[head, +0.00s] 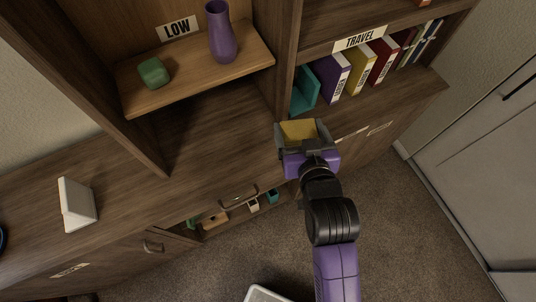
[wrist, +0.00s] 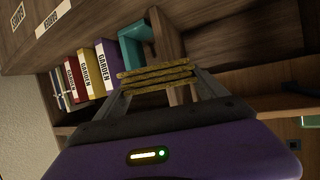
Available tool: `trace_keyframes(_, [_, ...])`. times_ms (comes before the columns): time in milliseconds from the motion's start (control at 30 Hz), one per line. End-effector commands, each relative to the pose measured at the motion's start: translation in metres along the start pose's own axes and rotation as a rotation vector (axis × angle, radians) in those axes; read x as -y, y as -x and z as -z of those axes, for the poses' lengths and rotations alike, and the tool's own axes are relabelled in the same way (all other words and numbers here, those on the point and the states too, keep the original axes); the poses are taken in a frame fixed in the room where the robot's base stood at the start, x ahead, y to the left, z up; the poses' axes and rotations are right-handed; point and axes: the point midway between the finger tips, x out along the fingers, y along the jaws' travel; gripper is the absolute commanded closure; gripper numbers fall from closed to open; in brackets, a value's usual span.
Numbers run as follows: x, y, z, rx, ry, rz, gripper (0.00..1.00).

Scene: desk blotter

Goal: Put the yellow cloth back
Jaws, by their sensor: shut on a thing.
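The yellow cloth (head: 298,130) is a small folded pad held between the fingers of my gripper (head: 302,137), which is shut on it. In the wrist view the cloth (wrist: 158,75) shows as several stacked folds spanning the two fingers. In the head view my gripper is in front of the wooden cabinet, near the counter edge and below the row of books. The cloth appears clear of the shelf, though its exact height is hard to tell.
A LOW shelf (head: 190,72) bears a green block (head: 154,72) and a purple vase (head: 221,35). A white object (head: 77,205) stands on the counter. Below, an open drawer or compartment holds small items (head: 215,219).

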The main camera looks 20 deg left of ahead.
Motion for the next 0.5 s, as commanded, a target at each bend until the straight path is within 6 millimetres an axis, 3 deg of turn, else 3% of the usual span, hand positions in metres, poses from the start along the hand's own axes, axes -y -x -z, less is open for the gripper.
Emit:
trace_keyframes(33, [0.030, -0.004, 0.013, -0.008, 0.024, 0.053, 0.51])
trace_keyframes(200, [0.110, -0.001, 0.042, -0.003, 0.085, 0.188, 0.51])
trace_keyframes(333, [0.150, 0.007, 0.055, -0.001, 0.117, 0.253, 0.51])
trace_keyframes(500, [0.172, 0.012, 0.059, 0.005, 0.135, 0.290, 0.51])
